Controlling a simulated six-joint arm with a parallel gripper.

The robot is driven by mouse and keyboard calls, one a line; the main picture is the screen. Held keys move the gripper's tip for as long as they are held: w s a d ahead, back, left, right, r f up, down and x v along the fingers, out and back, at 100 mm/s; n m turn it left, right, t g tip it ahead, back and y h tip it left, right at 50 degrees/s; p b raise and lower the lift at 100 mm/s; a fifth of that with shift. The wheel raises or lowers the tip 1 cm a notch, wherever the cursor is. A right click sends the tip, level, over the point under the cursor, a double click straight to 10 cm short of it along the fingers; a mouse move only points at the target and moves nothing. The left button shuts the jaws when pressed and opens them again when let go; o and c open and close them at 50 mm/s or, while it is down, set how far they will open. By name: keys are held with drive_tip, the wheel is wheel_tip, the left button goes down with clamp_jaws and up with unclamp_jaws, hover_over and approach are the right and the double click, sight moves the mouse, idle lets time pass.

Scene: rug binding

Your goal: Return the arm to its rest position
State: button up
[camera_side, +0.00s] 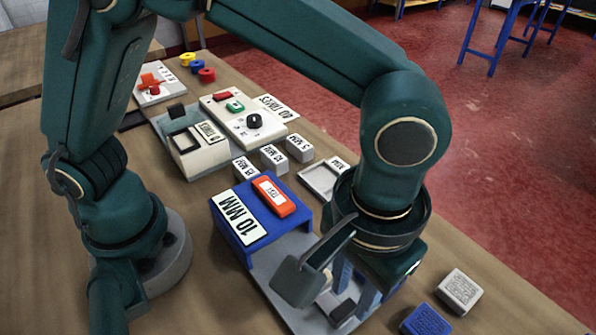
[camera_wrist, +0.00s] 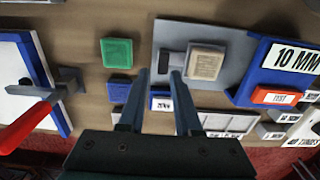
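My gripper (camera_side: 352,292) points down over the grey plate in front of the blue 10 MM stand in the side view; my wrist hides part of that spot. In the wrist view my gripper (camera_wrist: 158,76) has its two fingers apart, with no object visible between them. A beige-topped block (camera_wrist: 205,64) with a dark piece beside it sits on the grey plate (camera_wrist: 228,38), just beyond the right fingertip. I cannot tell how high the fingertips are above the surface.
The blue stand (camera_side: 228,205) carries an orange TEST block (camera_side: 273,196). Several small labelled blocks, a grey tray (camera_side: 322,180) and a knobbed box (camera_side: 247,120) lie behind. A white block (camera_side: 459,290) and a blue block (camera_side: 427,321) are at right. A green block (camera_wrist: 117,53) and red-handled tool (camera_wrist: 26,126) are left.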

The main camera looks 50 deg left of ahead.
drive_tip(key=shift+r, duration=0.2)
drive_tip(key=w+a+r+n+t+h, duration=0.1)
drive_tip(key=w+a+r+n+t, duration=0.3)
drive_tip(key=a+r, duration=0.65)
drive_tip(key=s+a+f+m, duration=0.1)
drive_tip(key=s+a+m, duration=0.1)
drive_tip(key=a, duration=0.3)
drive_tip(key=s+a+f+m+t+y, duration=0.1)
drive_tip(key=s+a+f+m, duration=0.1)
drive_tip(key=s+a, duration=0.2)
drive_tip(key=shift+a+t, duration=0.3)
drive_tip(key=shift+a, duration=0.95)
